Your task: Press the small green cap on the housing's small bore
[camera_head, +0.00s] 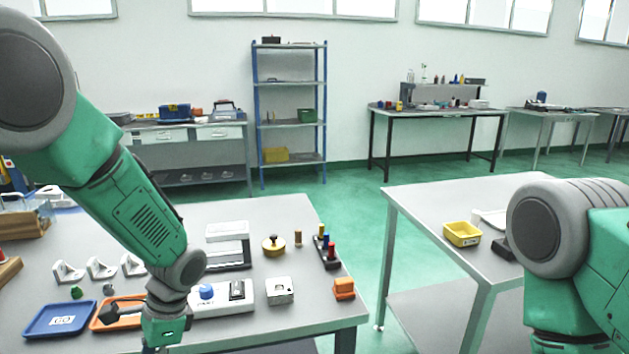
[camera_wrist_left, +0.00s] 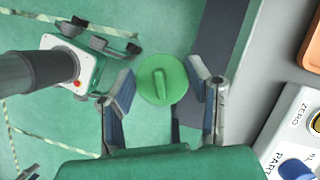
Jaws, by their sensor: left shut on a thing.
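A round green cap (camera_wrist_left: 162,82) with a raised rib across it shows in the left wrist view. My left gripper (camera_wrist_left: 160,70) is shut on it, one finger on each side. The green floor lies beyond the cap, with the table edge to the right. In the head view my left wrist is at the bottom, and its fingers are not visible. A silver-grey block (camera_head: 280,291), which looks like the housing, stands near the table's front right; its small bore is not clear. My right gripper is out of view; only its arm shows.
A white device (camera_head: 235,296) with a blue knob, a blue tray (camera_head: 36,328) and an orange tray (camera_head: 97,323) lie near my left arm. White brackets (camera_head: 100,268), a small green piece (camera_head: 77,292), a brass knob (camera_head: 273,246) and an orange block (camera_head: 344,288) are also on the table.

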